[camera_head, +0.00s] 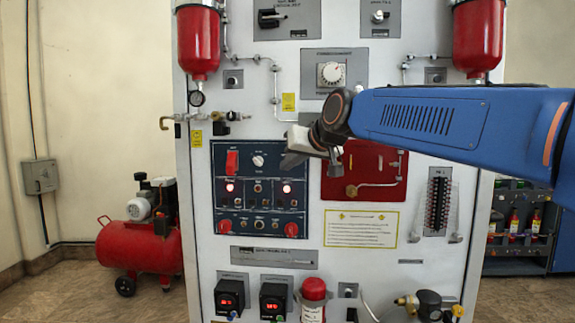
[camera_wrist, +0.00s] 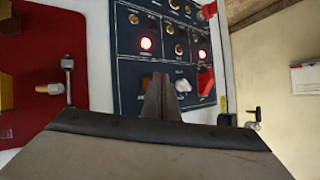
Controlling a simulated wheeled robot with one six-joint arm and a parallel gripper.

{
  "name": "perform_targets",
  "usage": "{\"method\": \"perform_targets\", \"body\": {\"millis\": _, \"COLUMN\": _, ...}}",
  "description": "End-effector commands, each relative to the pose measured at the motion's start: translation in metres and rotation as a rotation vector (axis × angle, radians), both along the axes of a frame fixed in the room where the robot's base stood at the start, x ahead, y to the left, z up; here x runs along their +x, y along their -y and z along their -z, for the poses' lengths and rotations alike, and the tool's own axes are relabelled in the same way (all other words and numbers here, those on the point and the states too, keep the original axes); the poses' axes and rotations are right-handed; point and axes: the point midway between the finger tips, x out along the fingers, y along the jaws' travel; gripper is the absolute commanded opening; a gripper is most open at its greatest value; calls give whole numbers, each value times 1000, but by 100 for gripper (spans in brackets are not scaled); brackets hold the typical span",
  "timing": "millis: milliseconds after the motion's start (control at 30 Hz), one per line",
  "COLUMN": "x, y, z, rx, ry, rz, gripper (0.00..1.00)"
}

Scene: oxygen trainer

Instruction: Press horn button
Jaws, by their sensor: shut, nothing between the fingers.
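A dark blue control panel (camera_head: 260,215) on the front of the light grey cabinet carries a red covered switch (camera_head: 232,162), a white knob (camera_head: 258,161), two lit red lamps, small round controls and two red buttons, left (camera_head: 225,226) and right (camera_head: 291,229). The labels are too small to read, so I cannot tell which control is the horn button. My gripper (camera_head: 293,160) is shut and empty in front of the panel's upper right. In the wrist view the panel (camera_wrist: 128,75) appears upside down, and my closed fingers (camera_wrist: 161,88) hide part of it.
A red plate (camera_head: 345,190) with a brass fitting and pipe lies right of the panel. A red compressor (camera_head: 140,245) stands on the floor at left.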

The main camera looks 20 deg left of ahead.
Motion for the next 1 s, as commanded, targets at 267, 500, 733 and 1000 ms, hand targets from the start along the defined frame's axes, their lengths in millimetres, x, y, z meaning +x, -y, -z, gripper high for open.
{"method": "perform_targets", "body": {"millis": 267, "x": -17, "y": 3, "z": -1, "rx": 0, "ry": 0, "rz": -2, "gripper": 0}}
{"method": "perform_targets", "body": {"millis": 500, "x": -36, "y": 8, "z": -1, "rx": 1, "ry": 1, "rz": -1, "gripper": 0}}
{"method": "perform_targets", "body": {"millis": 733, "x": -48, "y": 11, "z": 0, "rx": 0, "ry": 0, "rz": -1, "gripper": 0}}
{"method": "perform_targets", "body": {"millis": 1000, "x": -48, "y": 11, "z": 0, "rx": 0, "ry": 0, "rz": 0, "gripper": 0}}
